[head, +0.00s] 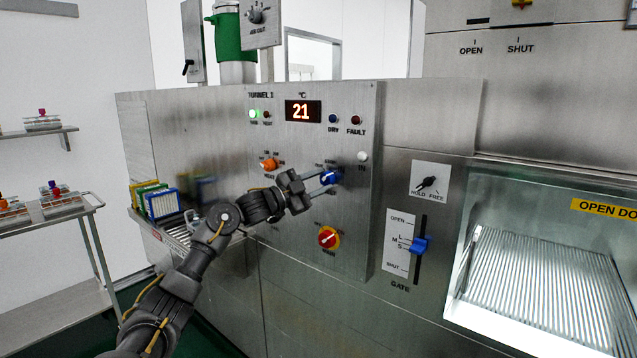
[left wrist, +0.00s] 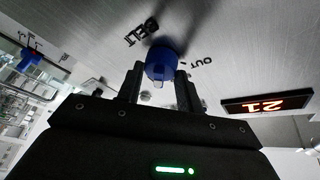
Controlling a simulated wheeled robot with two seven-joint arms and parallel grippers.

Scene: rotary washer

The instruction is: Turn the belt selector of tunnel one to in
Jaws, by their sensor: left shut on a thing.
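The belt selector is a blue knob (head: 331,177) on the steel tunnel one panel (head: 355,100), below the red 21 display. In the left wrist view the blue knob (left wrist: 161,62) sits between my two fingers, with the words BELT and OUT printed near it. My left gripper (head: 322,182) reaches in from the left and is shut on the blue knob. The knob's pointer direction cannot be told, as the fingers and viewing angle hide it. My right gripper is not in view.
An orange knob (head: 268,165) is left of my gripper and a red and yellow switch (head: 328,238) is below it. A white lamp (head: 363,156) marked IN is at the right. A blue gate lever (head: 420,245) and a hold/free switch (head: 428,183) are further right.

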